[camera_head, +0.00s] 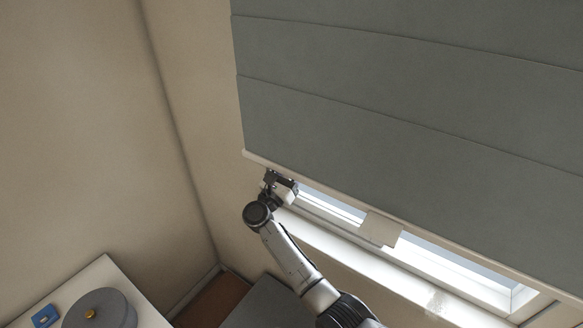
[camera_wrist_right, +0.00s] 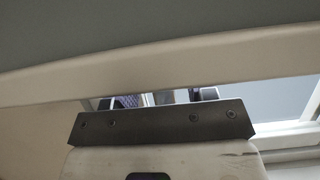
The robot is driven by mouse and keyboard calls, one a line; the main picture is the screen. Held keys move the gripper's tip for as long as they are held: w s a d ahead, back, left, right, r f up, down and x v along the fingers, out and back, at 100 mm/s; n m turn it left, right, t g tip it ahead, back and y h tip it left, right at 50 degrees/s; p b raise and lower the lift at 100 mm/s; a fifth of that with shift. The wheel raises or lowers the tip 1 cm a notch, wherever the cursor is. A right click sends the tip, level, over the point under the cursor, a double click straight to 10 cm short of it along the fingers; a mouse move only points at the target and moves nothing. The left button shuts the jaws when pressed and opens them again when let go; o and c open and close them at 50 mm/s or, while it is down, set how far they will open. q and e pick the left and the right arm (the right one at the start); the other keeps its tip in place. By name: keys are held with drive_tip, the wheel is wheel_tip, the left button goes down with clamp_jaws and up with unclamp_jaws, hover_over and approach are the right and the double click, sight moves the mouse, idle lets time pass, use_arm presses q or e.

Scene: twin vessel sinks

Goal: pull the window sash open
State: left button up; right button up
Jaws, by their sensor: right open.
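The white window sash (camera_head: 425,264) shows only as a low strip under a grey blind, which hides its upper part. My right gripper (camera_head: 272,180) is at the left end of this strip, close to the blind's lower edge. In the right wrist view my right gripper (camera_wrist_right: 163,99) is open, its fingertips partly hidden behind its own dark bracket. A strip of white window frame (camera_wrist_right: 285,136) shows to its right. I cannot tell whether the fingers touch the sash. My left gripper is not in view.
The grey blind (camera_head: 400,90) hangs over the window, with a pale bottom bar and a beige tab (camera_head: 380,228). A white sill (camera_head: 345,250) runs below. A counter (camera_head: 100,275) at lower left holds a grey round object (camera_head: 100,310) and a blue item (camera_head: 45,316).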

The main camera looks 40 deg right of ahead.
drive_tip(key=shift+d, duration=0.1)
clamp_jaws()
idle(0.6)
